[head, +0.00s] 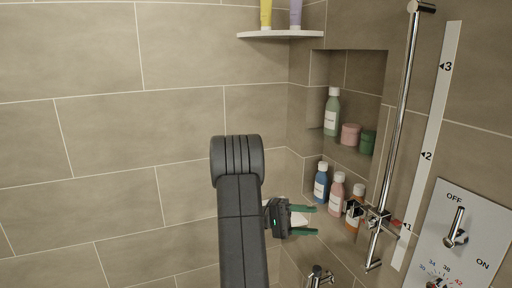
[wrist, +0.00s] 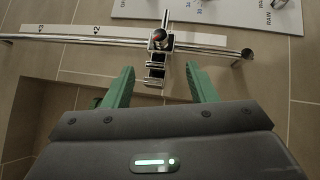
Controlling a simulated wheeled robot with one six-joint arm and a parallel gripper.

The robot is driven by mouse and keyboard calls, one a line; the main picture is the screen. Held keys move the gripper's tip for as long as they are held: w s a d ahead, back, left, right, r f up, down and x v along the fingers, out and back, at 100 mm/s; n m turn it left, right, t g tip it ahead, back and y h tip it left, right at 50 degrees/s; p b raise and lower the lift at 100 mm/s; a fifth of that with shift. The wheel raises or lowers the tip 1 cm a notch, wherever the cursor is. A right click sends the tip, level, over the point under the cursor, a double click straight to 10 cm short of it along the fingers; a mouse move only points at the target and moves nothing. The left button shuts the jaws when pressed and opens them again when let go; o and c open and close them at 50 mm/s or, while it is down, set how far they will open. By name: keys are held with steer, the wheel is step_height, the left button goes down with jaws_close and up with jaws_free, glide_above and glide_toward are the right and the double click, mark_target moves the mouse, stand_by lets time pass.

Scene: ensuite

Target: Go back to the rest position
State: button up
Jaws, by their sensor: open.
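My gripper (head: 304,221) is open and empty, with its green fingers pointing right toward the shower rail (head: 402,110). In the wrist view the two green fingers (wrist: 161,88) stand wide apart. The chrome slider bracket (wrist: 158,62) on the rail shows beyond and between them, and nothing is held. In the head view the same bracket (head: 372,215) sits low on the rail, to the right of the fingertips and apart from them in the picture. My dark arm rises in the middle of the head view and hides part of the tiled wall.
A wall niche holds a green bottle (head: 332,112), a pink jar (head: 350,135) and several bottles below, including a blue one (head: 321,183). A corner shelf (head: 280,35) is above. A control panel (head: 462,240) with an OFF/ON lever (head: 456,230) is at right. A numbered strip (head: 428,150) runs beside the rail.

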steer(key=b, duration=1.7)
glide_toward(363, 224)
steer(key=p+x, duration=0.1)
steer(key=x, duration=0.7)
steer(key=shift+s+d+r+p, duration=0.15)
steer(key=shift+d+r+p, duration=0.1)
steer(key=shift+p, duration=0.15)
steer(key=shift+d+m, duration=0.15)
steer(key=shift+m, duration=0.15)
steer(key=shift+m+y, duration=0.5)
steer(key=shift+y, duration=0.2)
steer(key=shift+m+y, duration=0.3)
